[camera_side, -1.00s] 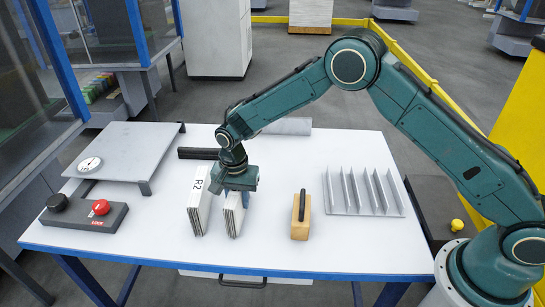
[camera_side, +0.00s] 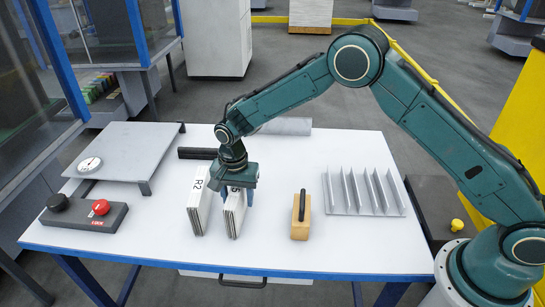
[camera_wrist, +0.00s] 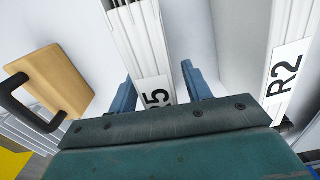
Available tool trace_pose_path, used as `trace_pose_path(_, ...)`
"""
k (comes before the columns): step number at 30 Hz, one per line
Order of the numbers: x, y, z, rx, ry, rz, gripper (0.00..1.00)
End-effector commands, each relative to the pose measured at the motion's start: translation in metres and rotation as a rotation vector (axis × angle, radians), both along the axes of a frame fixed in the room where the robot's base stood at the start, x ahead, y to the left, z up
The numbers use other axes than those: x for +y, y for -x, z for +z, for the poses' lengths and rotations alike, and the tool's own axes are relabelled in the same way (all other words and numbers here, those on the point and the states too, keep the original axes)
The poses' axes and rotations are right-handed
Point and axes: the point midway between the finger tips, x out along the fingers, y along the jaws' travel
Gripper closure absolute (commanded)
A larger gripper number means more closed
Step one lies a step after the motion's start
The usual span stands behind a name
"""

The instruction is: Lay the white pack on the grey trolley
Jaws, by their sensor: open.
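Two white packs stand on edge on the table: one labelled R2 (camera_side: 199,207), and to its right one labelled R5 (camera_side: 233,221). In the wrist view the R5 pack (camera_wrist: 140,40) lies between my two blue fingers, with a gap on its right side; the R2 pack (camera_wrist: 288,70) is at the right. My gripper (camera_side: 237,196) is open at the upper end of the R5 pack, its fingers on either side. The hand hides part of that pack. A grey raised platform (camera_side: 130,152) with a dial stands at the left; I cannot tell whether it is the trolley.
A wooden block with a black handle (camera_side: 301,218) stands right of the packs, and a grey finned rack (camera_side: 363,207) beyond it. A control box (camera_side: 85,219) with a red button sits at the front left. A dark bar (camera_side: 198,153) lies behind the packs.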

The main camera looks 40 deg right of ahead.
Motion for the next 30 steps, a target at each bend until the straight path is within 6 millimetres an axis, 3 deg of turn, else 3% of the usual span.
trace_pose_path(18,-0.002,0.000,0.097,-0.003,-0.001,0.000,0.51)
trace_pose_path(24,-0.003,0.000,0.118,-0.001,-0.001,0.000,0.51)
trace_pose_path(30,-0.003,0.001,0.125,0.000,0.000,0.000,0.51)
